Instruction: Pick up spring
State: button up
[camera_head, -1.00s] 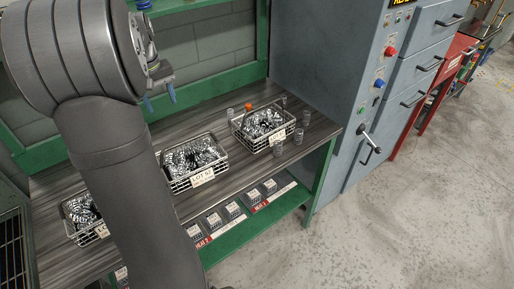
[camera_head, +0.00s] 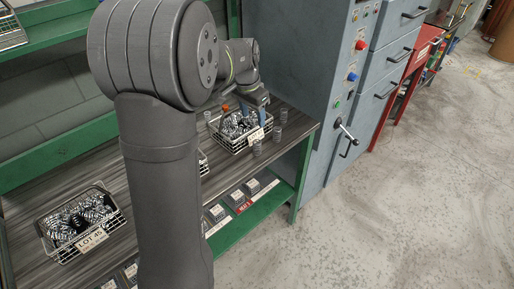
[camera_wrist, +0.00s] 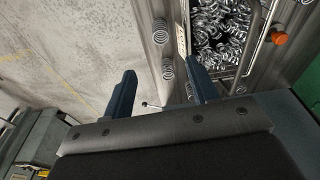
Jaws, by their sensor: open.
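Several loose grey coil springs stand on the bench beside the far wire basket. In the head view, one spring (camera_head: 277,134) stands right of the basket and another (camera_head: 257,148) stands nearer. The wrist view shows a spring (camera_wrist: 167,68) between the fingertips in the picture, one (camera_wrist: 160,32) above it, and one (camera_wrist: 188,91) beside the right finger. My gripper (camera_wrist: 159,66) is open, with its two blue fingers spread and nothing held.
The far wire basket (camera_head: 231,146) holds many springs and has an orange-topped item (camera_wrist: 279,38) at its edge. Another basket (camera_head: 62,259) stands at left; a middle one is mostly hidden behind my arm. A grey cabinet (camera_head: 310,70) rises beyond the bench's right end.

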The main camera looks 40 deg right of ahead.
aim_at(258, 140)
jog(key=f, duration=0.5)
jog(key=d+f, duration=0.1)
jog(key=f, duration=0.4)
jog(key=d+f, duration=0.1)
jog(key=f, duration=0.4)
jog(key=shift+w+d+f, duration=0.15)
jog(key=shift+d+f, duration=0.05)
jog(key=c, duration=1.1)
jog(key=shift+o, duration=0.2)
jog(key=shift+r, duration=0.1)
notch_tip(258, 140, up, 4)
jog(key=shift+r, duration=0.1)
jog(key=s+d+r, duration=0.1)
jog(key=s+r, duration=0.5)
jog(key=s, duration=0.5)
jog(key=shift+s+r, duration=0.25)
jog(key=shift+r, duration=0.15)
